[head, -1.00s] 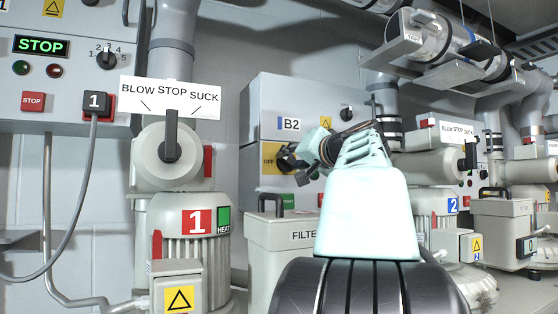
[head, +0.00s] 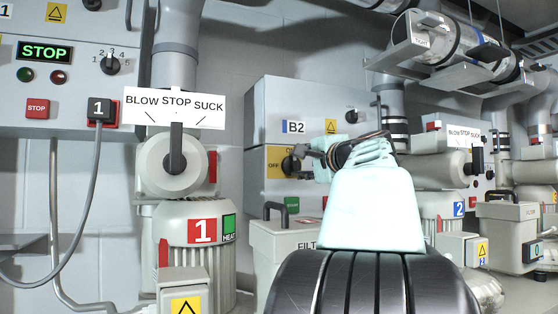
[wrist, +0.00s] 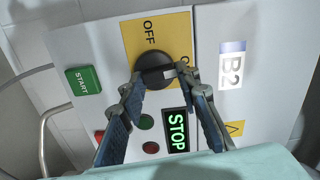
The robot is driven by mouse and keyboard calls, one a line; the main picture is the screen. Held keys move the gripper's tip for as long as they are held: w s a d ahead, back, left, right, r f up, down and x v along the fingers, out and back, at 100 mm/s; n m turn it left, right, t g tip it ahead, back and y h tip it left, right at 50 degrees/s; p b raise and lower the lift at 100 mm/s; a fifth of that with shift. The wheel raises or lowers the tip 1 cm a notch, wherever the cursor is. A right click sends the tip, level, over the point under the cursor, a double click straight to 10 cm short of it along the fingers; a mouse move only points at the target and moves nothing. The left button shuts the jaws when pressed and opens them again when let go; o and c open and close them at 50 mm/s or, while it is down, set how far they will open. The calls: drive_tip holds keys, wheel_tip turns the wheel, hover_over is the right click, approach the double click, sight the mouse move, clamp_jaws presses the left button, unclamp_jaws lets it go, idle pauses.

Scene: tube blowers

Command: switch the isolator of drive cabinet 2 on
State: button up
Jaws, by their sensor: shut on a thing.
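Drive cabinet 2 is the grey box marked B2 (head: 272,106). Its black isolator knob (head: 290,165) sits on a yellow plate (head: 274,155), with OFF at the left and ON at the top in the head view. In the wrist view the knob (wrist: 153,70) lies between the two fingertips of my gripper (wrist: 160,74), which is shut on it. OFF is above the knob and the partly hidden ON is to its right there. My fingers and the small size leave the knob's pointing direction unclear. A display (wrist: 177,130) glows green with STOP.
A green START button (wrist: 83,80) and red buttons are close to my fingers. A filter box (head: 290,240) stands below the cabinet. Blower 1 (head: 172,162) and its cabinet (head: 70,60) are at the left. More blowers and pipes (head: 450,50) fill the right.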

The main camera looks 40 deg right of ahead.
drive_tip(key=shift+m, duration=0.7)
drive_tip(key=o, duration=1.2)
drive_tip(key=shift+c, duration=0.2)
